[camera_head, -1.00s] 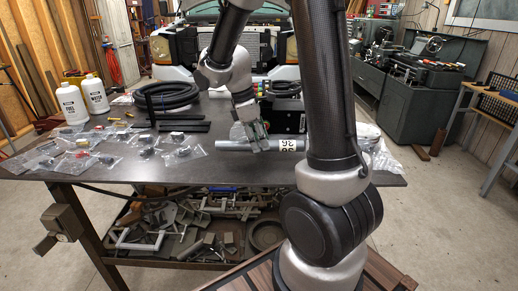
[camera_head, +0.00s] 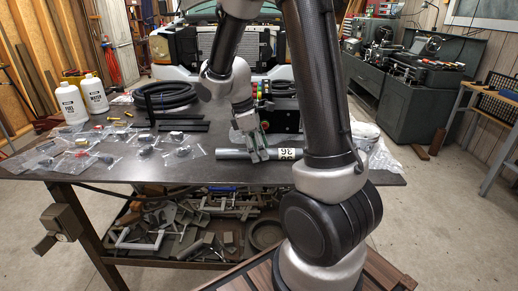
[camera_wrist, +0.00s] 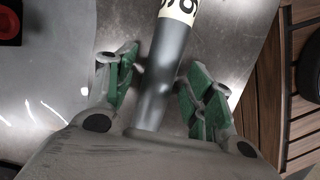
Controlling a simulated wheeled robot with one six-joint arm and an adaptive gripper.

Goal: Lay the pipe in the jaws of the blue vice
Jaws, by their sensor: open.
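The grey pipe (camera_head: 233,154) with a white, black-marked label (camera_head: 287,154) appears to lie on the dark workbench (camera_head: 200,172), near its front edge. My gripper (camera_head: 258,153) is over the middle of the pipe. In the wrist view, the pipe (camera_wrist: 163,85) runs between the two green-padded fingers of my gripper (camera_wrist: 158,92). The fingers are open, with a gap on each side of the pipe. My arm hides the area right of the pipe's labelled end. I cannot make out a blue vice in either view.
Several small plastic bags (camera_head: 80,160) lie on the left of the bench. Black hoses (camera_head: 165,97), dark bars (camera_head: 180,126) and a black box (camera_head: 287,120) stand farther back. White bottles (camera_head: 70,103) are at the back left. The bench is clear in front of the pipe.

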